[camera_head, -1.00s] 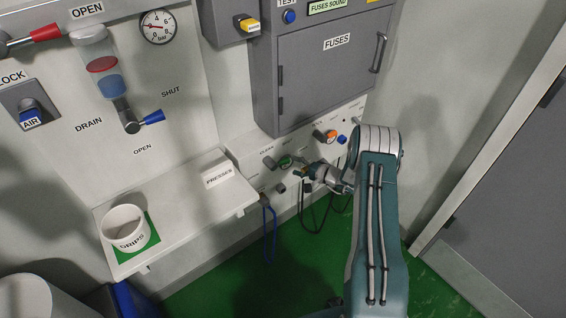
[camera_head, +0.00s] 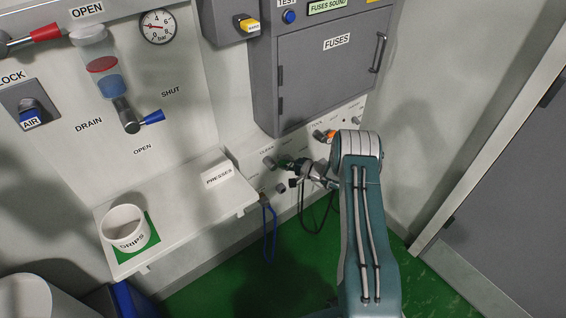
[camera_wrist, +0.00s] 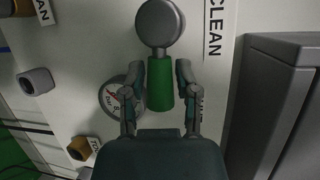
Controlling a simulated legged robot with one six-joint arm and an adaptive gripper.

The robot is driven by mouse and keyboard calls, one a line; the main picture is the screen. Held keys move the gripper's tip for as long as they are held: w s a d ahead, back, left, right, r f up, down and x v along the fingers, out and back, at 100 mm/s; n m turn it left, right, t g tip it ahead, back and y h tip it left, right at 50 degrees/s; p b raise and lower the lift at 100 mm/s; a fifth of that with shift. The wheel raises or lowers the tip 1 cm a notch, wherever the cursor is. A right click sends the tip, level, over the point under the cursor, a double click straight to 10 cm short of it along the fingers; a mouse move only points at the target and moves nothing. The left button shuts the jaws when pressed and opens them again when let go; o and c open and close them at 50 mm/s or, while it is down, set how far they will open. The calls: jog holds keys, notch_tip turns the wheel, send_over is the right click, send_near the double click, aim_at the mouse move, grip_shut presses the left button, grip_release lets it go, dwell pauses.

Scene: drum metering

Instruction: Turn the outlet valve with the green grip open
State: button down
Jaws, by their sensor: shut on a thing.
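The outlet valve with the green grip (camera_head: 283,163) is on the low white panel under the fuse box. Its round grey hub (camera_head: 269,163) is left of the grip. In the wrist view the green grip (camera_wrist: 160,88) runs from the grey hub (camera_wrist: 160,24) down toward my gripper (camera_wrist: 160,78). My gripper has one finger on each side of the grip and is shut on it. In the head view my gripper (camera_head: 290,165) is at the grip, and its fingers partly hide it.
A valve with an orange grip (camera_head: 329,134) is to the right, close to my arm. The FUSES box (camera_head: 335,70) overhangs above. A shelf (camera_head: 205,205) with a DRIPS cup (camera_head: 128,226) is at the left. A blue cable (camera_head: 269,235) hangs below the panel.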

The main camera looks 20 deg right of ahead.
jog(key=shift+f, duration=0.1)
jog(key=m, duration=0.1)
jog(key=f+m+y, duration=0.1)
jog(key=m, duration=0.1)
jog(key=shift+a+f+t+y, duration=0.25)
jog(key=shift+t+y, duration=0.05)
jog(key=shift+t, duration=0.1)
jog(key=shift+s+a+f+m+t+h, duration=0.2)
jog(key=shift+a+f+m+t, duration=0.6)
jog(key=shift+m, duration=1.85)
jog(key=shift+s+a+f+m+t+h, duration=0.15)
jog(key=shift+s+a+m+t, duration=0.2)
jog(key=shift+m+t, duration=1.7)
jog(key=shift+s+a+f+m+t+h, duration=0.15)
jog(key=shift+a+f+m+t, duration=0.3)
jog(key=shift+m, duration=2.85)
jog(key=shift+a+r, duration=0.15)
jog(key=shift+a, duration=0.1)
jog(key=shift+c, duration=1.8)
grip_release()
